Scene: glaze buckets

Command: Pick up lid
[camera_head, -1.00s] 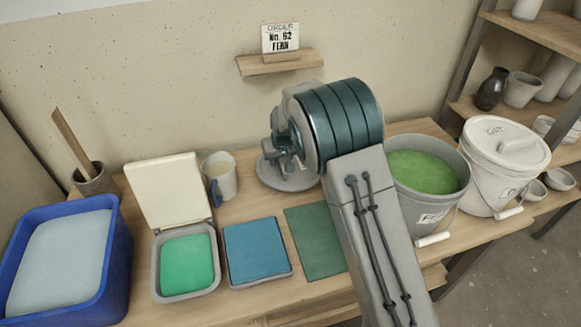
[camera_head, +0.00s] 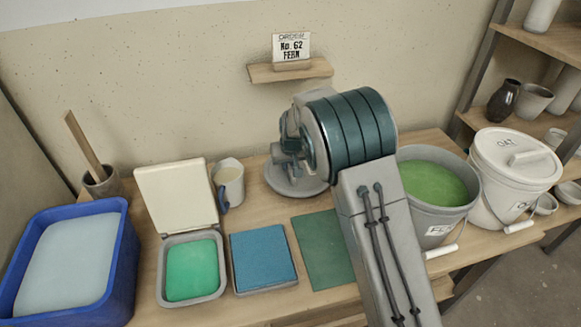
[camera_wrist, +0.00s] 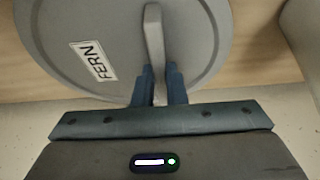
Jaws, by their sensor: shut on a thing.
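The lid (camera_wrist: 70,30) is a round grey disc with a raised bar handle and a "FERN" label. My gripper (camera_wrist: 160,72) is shut on the lid's handle, with one blue-grey finger on each side of it. In the head view the lid (camera_head: 290,188) is near the back of the table, partly hidden by my arm and gripper. It looks about level; I cannot tell whether it touches the table or hangs just above it. An open grey bucket of green glaze (camera_head: 434,186), with a partly hidden label, stands to the right behind my arm.
A white lidded bucket marked "OAT" (camera_head: 510,170) stands at the right. A mug (camera_head: 229,182) is close left of the lid.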

